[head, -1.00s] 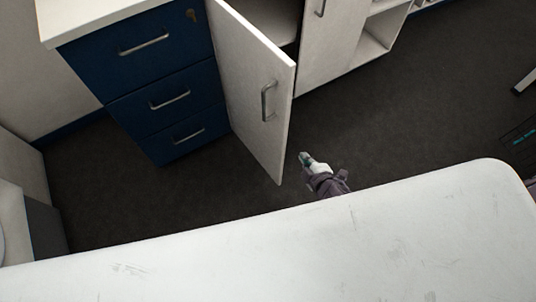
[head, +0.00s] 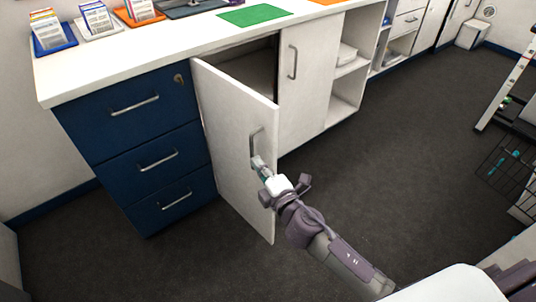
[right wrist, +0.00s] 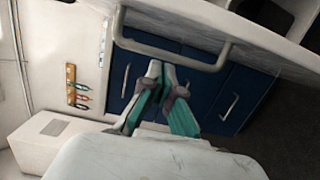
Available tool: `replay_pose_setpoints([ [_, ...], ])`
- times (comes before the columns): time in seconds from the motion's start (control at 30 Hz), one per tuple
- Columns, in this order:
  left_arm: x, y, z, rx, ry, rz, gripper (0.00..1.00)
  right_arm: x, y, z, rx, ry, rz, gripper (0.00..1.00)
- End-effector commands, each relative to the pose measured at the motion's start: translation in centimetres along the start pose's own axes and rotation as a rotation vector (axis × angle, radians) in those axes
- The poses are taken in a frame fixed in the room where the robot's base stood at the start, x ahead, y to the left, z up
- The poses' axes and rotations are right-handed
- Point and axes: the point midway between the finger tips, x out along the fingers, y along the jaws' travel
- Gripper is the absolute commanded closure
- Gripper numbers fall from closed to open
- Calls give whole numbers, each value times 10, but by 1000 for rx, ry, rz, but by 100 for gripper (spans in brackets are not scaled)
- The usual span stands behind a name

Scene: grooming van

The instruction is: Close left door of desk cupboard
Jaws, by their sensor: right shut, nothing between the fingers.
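The left cupboard door (head: 232,130) is white and stands open, hinged beside the blue drawers, its free edge swung out into the room. Its metal handle (head: 253,143) is near the free edge; it shows large at the top of the right wrist view (right wrist: 170,52). My right gripper (head: 260,168) is shut and empty, its tips at the lower part of the handle in the head view. In the right wrist view its fingertips (right wrist: 161,70) are right by the handle bar; I cannot tell whether they touch. The cupboard's dark inside (head: 250,65) shows behind the door. My left gripper is out of view.
Blue drawers (head: 150,155) stand left of the door. The right cupboard door (head: 305,75) is shut, with open shelves (head: 345,90) beyond it. The desk top (head: 180,50) overhangs the cupboard. Dark floor (head: 410,150) is clear to the right.

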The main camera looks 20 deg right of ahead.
Motion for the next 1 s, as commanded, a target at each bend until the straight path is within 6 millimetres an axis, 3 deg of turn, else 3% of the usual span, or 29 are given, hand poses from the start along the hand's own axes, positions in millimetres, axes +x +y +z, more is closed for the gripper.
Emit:
replay_pose_setpoints([
  [0.07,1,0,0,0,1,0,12,14,0,4,-3,-2,0,100],
  [0.3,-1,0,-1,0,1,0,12,18,-1,34,-1,0,-1,100],
  [1.0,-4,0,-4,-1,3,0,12,21,-2,50,0,-2,-1,100],
])
